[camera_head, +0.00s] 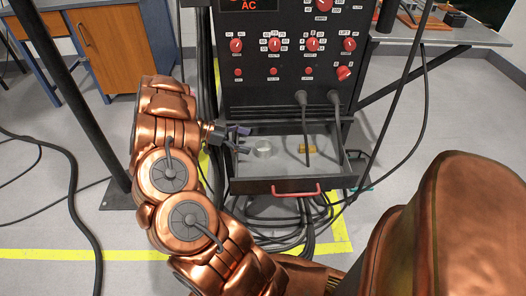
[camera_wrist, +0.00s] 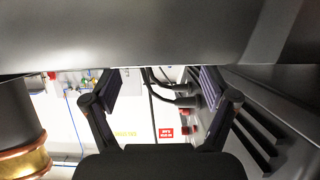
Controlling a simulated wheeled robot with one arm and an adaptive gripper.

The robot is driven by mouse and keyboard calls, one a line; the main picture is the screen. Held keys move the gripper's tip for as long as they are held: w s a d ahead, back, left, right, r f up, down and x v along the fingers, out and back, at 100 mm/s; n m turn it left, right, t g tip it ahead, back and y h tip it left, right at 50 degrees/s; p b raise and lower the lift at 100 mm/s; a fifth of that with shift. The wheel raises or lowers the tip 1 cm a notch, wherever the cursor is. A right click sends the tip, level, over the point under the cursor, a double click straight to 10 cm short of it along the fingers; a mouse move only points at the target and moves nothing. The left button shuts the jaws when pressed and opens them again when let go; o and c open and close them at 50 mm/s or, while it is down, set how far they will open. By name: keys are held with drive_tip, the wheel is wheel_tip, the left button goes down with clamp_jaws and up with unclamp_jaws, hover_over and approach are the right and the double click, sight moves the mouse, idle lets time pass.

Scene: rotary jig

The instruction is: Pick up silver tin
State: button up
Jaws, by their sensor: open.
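A small silver tin (camera_head: 263,149) stands in the open drawer (camera_head: 330,181) of the black machine, toward the drawer's left side. My gripper (camera_head: 243,139) is at the left end of the drawer, just left of the tin in the head view. Its fingers are apart with nothing between them. In the wrist view the gripper (camera_wrist: 160,105) also shows two spread fingers. The tin is not seen in the wrist view.
The black machine (camera_head: 285,95) with red knobs rises behind the drawer. A small yellow-brown object (camera_head: 307,148) lies right of the tin. A red handle (camera_head: 297,190) is on the drawer front. Cables hang into the drawer and coil below it.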

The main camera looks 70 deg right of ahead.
sight(271, 147)
drive_tip(key=shift+s+d+f+b, duration=0.3)
drive_tip(key=shift+s+d+f, duration=0.15)
drive_tip(key=shift+s+f, duration=0.15)
drive_tip(key=shift+s+d+f+b, duration=0.3)
drive_tip(key=shift+s+d+f, duration=0.2)
drive_tip(key=shift+s, duration=0.15)
drive_tip(key=shift+x, duration=0.75)
drive_tip(key=shift+r, duration=0.1)
drive_tip(key=c, duration=1.3)
drive_tip(key=shift+o, duration=0.2)
